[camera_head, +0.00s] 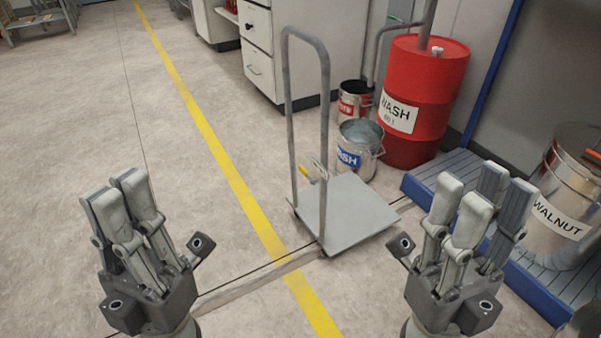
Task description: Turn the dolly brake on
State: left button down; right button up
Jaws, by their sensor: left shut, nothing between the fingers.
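The dolly (355,222) stands on the floor in the middle of the view, with a flat grey platform and a tall grey push handle (287,110) on its left side. A small yellow and metal part, seemingly the brake lever (308,172), sits low on the handle frame. Its exact setting is too small to tell. My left gripper (155,218) is at the lower left, shut and empty, well apart from the dolly. My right gripper (440,218) is at the lower right, in front of the dolly, with no object visible in it. Its jaw state is unclear.
A red drum (425,90) and two pails, one marked WASH (358,150), stand behind the dolly. A blue-edged grated platform (455,180) with a WALNUT drum (560,200) lies to the right. White drawers (262,60) stand behind. The floor left of the yellow line (213,145) is clear.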

aim_at(303, 171)
jog(key=i+j+u, duration=0.25)
jog(key=i+j, duration=0.15)
jog(key=i+j+u, duration=0.25)
jog(key=i, duration=0.25)
jog(key=i+j+u, duration=0.3)
jog(key=i, duration=0.15)
jog(key=i+u, duration=0.25)
jog(key=i, duration=0.25)
jog(key=i+z, duration=0.75)
jog(key=z, duration=0.2)
jog(key=i+j+z, duration=0.3)
jog(key=z, duration=0.2)
jog(key=i+z, duration=0.15)
jog(key=z, duration=0.3)
jog(key=i+j+z, duration=0.1)
jog(key=z, duration=0.4)
jog(key=i+j+z, duration=0.1)
jog(key=z, duration=0.35)
jog(key=j+z, duration=0.2)
jog(key=z, duration=0.25)
jog(key=i+j+z, duration=0.15)
jog(key=z, duration=0.35)
jog(key=i+j+z, duration=0.2)
jog(key=z, duration=0.3)
jog(key=i+j+z, duration=0.1)
jog(key=j+z, duration=0.2)
jog(key=z, duration=0.2)
jog(key=j+z, duration=0.3)
jog(key=z, duration=0.2)
jog(key=i+j, duration=0.05)
